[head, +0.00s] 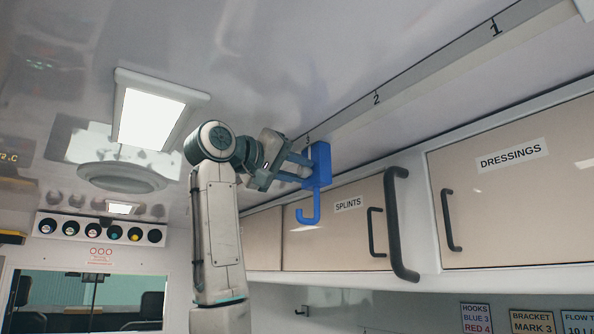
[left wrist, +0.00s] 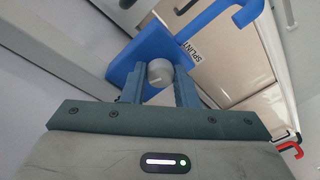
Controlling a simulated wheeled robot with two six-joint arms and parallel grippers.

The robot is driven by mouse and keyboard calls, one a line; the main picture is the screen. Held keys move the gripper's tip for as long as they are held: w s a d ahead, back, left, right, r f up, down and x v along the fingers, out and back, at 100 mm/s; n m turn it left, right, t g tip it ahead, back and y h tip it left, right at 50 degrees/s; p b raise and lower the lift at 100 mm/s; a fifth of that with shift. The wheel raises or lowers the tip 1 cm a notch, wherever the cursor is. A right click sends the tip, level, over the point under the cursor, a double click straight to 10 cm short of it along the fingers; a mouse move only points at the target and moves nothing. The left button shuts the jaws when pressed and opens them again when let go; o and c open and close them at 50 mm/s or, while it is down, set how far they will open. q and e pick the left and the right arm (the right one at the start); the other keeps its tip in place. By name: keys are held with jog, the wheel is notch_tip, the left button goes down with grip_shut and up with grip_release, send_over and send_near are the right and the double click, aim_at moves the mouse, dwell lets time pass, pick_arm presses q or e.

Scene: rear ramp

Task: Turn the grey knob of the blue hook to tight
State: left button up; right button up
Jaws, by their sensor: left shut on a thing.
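The blue hook (head: 321,166) hangs from the ceiling rail (head: 402,80), close to a partly hidden mark that looks like 3. Its curved end points down. In the left wrist view the blue hook (left wrist: 148,48) shows its block, with the round grey knob (left wrist: 160,72) on the near face. My left gripper (head: 301,169) reaches the block from the left. In the left wrist view the fingers of my left gripper (left wrist: 159,88) stand on either side of the knob and are shut on it. The fingers hide the knob in the head view. My right gripper is not in view.
Splints (head: 340,232) and dressings (head: 520,170) cupboards run along the right wall below the rail. A dark grab handle (head: 400,225) sticks out right of the hook. A sign (head: 476,318) reads hooks blue 3, red 4. A lamp (head: 150,118) is on the ceiling at left.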

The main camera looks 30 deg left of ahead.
pick_arm(q)
jog(key=m, duration=0.3)
jog(key=shift+f, duration=0.15)
jog(key=m, duration=0.4)
jog(key=shift+t+h, duration=0.3)
jog(key=shift+h, duration=0.1)
jog(key=m, duration=0.4)
jog(key=shift+a, duration=0.1)
jog(key=shift+m+h+p, duration=0.5)
jog(key=shift+m+h, duration=0.2)
jog(key=shift+m, duration=1.6)
jog(key=o, duration=1)
jog(key=shift+s+a, duration=0.1)
